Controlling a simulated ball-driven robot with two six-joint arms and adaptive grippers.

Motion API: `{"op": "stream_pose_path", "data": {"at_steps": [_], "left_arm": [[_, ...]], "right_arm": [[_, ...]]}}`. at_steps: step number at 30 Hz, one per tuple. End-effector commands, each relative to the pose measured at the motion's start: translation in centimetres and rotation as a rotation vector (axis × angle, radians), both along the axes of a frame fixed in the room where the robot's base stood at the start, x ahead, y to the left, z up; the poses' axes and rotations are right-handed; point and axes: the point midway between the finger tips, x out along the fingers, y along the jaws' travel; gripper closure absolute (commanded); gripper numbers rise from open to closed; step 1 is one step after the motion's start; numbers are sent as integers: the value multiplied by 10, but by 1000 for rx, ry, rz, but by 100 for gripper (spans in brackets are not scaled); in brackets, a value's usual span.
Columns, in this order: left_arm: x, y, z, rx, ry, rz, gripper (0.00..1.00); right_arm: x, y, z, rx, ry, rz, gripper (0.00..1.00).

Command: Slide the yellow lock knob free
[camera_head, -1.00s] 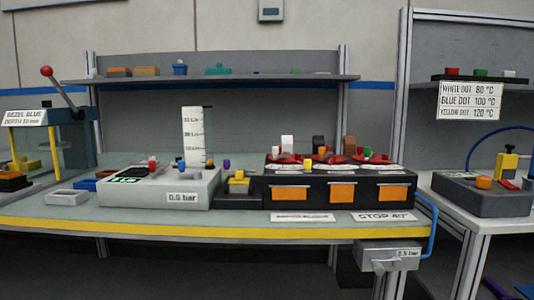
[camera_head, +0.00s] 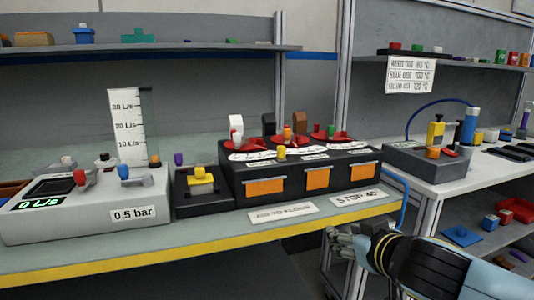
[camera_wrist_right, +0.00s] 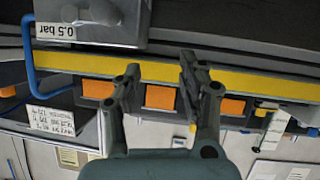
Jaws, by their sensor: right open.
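A yellow knob (camera_head: 202,175) sits on a small dark block (camera_head: 190,205) on the bench, between the grey 0.5 bar unit (camera_head: 90,205) and the black module (camera_head: 300,172). A smaller yellow knob (camera_head: 281,153) stands on top of the black module; I cannot tell which is the lock knob. My right gripper (camera_head: 355,243) is in front of the bench's front edge, below and right of both knobs, touching neither. In the wrist view the right gripper (camera_wrist_right: 160,64) is open and empty. My left gripper is out of view.
A grey box labelled 0.5 bar (camera_wrist_right: 95,22) hangs under the bench near the right gripper, with a blue hose (camera_wrist_right: 28,60). The white side bench (camera_head: 465,175) stands to the right. A shelf (camera_head: 150,52) runs above the bench. The space before the bench is free.

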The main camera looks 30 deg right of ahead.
Motion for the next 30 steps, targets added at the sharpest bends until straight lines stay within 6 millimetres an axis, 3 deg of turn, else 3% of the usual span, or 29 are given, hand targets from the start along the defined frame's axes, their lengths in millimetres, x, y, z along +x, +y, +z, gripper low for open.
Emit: {"op": "stream_pose_path", "data": {"at_steps": [5, 9, 13, 18, 27, 30], "left_arm": [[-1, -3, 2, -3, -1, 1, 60], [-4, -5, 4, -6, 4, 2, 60], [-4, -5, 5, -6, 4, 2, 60], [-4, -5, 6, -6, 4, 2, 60], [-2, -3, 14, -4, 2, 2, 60], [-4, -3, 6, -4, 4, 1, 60]], "right_arm": [[31, 2, 55, 10, -197, 99, 59], [50, 15, 97, 39, -330, 219, 59], [61, 30, 126, 72, -407, 339, 59], [66, 39, 138, 96, -432, 398, 59], [93, 42, 140, 103, -440, 395, 59], [103, 41, 136, 100, -436, 392, 59]]}}
